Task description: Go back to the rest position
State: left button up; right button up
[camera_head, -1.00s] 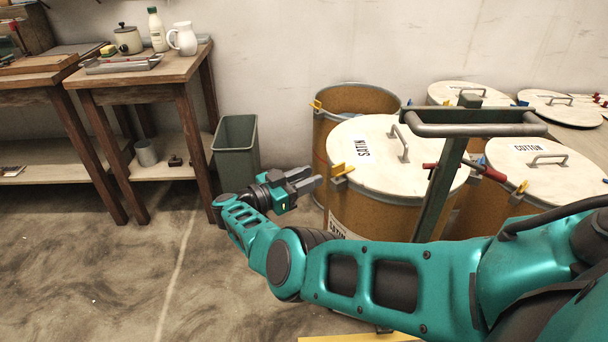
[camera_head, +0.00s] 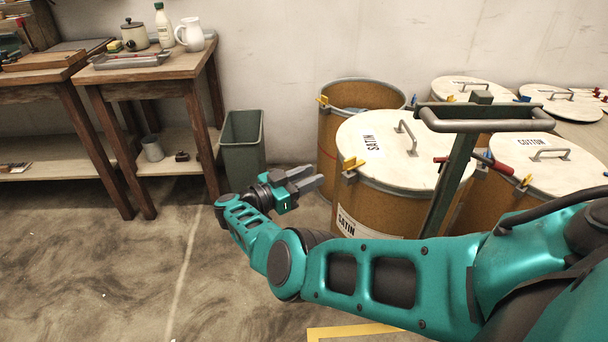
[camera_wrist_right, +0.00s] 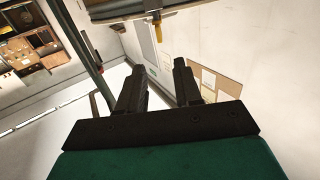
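My right arm, teal and black, reaches in from the right in the head view. It ends in my right gripper (camera_head: 305,182), which points to the right, in front of the drums. In the right wrist view its two dark fingers (camera_wrist_right: 160,85) stand apart with nothing between them. My left gripper is not in the head view.
Lidded fiber drums, one labelled satin (camera_head: 372,195), stand at centre and right. An open drum (camera_head: 328,130) and a grey-green bin (camera_head: 243,155) stand behind the gripper. A wooden table (camera_head: 150,75) holds a pot, bottle and pitcher. The floor (camera_head: 130,270) at lower left is clear.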

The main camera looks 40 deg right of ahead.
jog(key=w+d+n+t, duration=0.2)
jog(key=d+n+t, duration=0.35)
jog(key=t, duration=0.65)
jog(key=s+a+f+n+t+y, duration=0.1)
jog(key=s+a+n+t+y, duration=0.1)
jog(key=a+n+t+y, duration=0.8)
jog(key=s+a+f+n+g+y, duration=0.35)
jog(key=s+a+g+y, duration=0.2)
jog(key=s+a, duration=0.4)
jog(key=s+a+f+n+g+y, duration=0.2)
jog(key=s+a+f+g+y, duration=0.3)
jog(key=s+a, duration=0.4)
pick_arm(q)
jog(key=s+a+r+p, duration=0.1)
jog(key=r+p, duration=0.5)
jog(key=p, duration=0.2)
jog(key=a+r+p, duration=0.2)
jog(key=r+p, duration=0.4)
jog(key=p, duration=0.3)
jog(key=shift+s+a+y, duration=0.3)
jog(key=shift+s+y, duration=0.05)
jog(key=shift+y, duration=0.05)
pick_arm(e)
jog(key=s+d+r, duration=0.1)
jog(key=d+r, duration=0.1)
jog(key=r, duration=0.4)
jog(key=s+d+r, duration=0.2)
jog(key=r, duration=0.5)
jog(key=shift+s+d+r, duration=0.3)
jog(key=shift+d, duration=0.05)
